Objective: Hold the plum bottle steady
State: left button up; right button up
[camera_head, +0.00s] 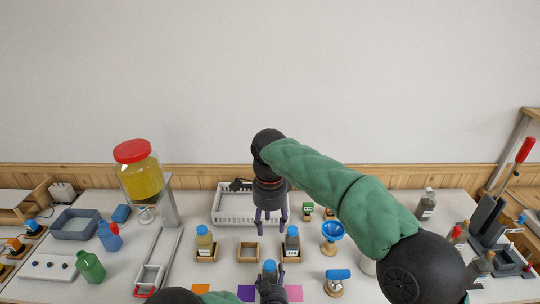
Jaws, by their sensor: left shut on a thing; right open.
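A blue-capped bottle (269,266) stands at the bottom centre of the head view, at the front of the table. I take it to be the plum bottle; its body is mostly hidden, so its colour does not show clearly. My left gripper (271,284) is shut on it, and the cap shows above the fingers. The bottle looks about upright. My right gripper (271,219) is open and empty, pointing down behind the bottle, above the area between two wooden holders and the white basket.
A yellowish bottle (204,240) and a dark labelled bottle (292,241) flank an empty wooden frame (248,252). A red-lidded jar of yellow liquid (142,178) stands left. A white basket (229,213) is behind. Purple (247,293) and pink (294,293) squares lie in front.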

pick_arm(q)
jog(key=o, duration=1.5)
jog(key=shift+s, duration=0.1)
